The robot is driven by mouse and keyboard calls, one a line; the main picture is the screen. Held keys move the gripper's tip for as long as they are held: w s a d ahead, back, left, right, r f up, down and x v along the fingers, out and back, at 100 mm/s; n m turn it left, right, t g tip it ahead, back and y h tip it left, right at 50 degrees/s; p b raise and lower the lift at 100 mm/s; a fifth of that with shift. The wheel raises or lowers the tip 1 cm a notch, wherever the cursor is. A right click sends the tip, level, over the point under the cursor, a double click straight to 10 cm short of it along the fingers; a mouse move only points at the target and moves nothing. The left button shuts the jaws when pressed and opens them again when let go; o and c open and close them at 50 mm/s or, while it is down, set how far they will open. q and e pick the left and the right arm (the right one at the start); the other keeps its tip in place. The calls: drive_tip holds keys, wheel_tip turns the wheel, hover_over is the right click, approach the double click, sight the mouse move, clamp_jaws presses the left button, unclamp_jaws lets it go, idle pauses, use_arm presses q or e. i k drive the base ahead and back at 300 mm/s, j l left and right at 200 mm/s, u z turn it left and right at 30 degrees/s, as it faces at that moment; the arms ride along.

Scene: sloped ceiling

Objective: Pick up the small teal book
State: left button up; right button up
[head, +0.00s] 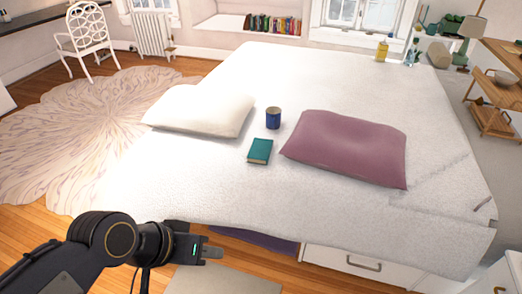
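The small teal book (260,151) lies flat on the white bed (300,215), near its front edge. It sits between a white pillow (203,111) and a mauve pillow (347,148), apart from both. My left gripper (212,250) is at the lower left, in front of the bed's near edge and well short of the book. Its fingers point right and are seen at an angle that does not show whether they are open. Nothing shows in them. My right gripper is not in view.
A dark blue mug (273,118) stands just behind the book. Bottles (383,48) stand at the bed's far right corner. A drawer (357,264) is under the bed. A white chair (87,38) and patterned rug (95,120) are at left. The bed in front of the book is clear.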

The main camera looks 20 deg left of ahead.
sight(259, 152)
drive_tip(key=i+j, duration=0.4)
drive_tip(key=j, duration=0.15)
drive_tip(key=i+j, duration=0.8)
drive_tip(key=j, duration=0.25)
drive_tip(key=i+j, duration=0.35)
drive_tip(key=j, duration=0.2)
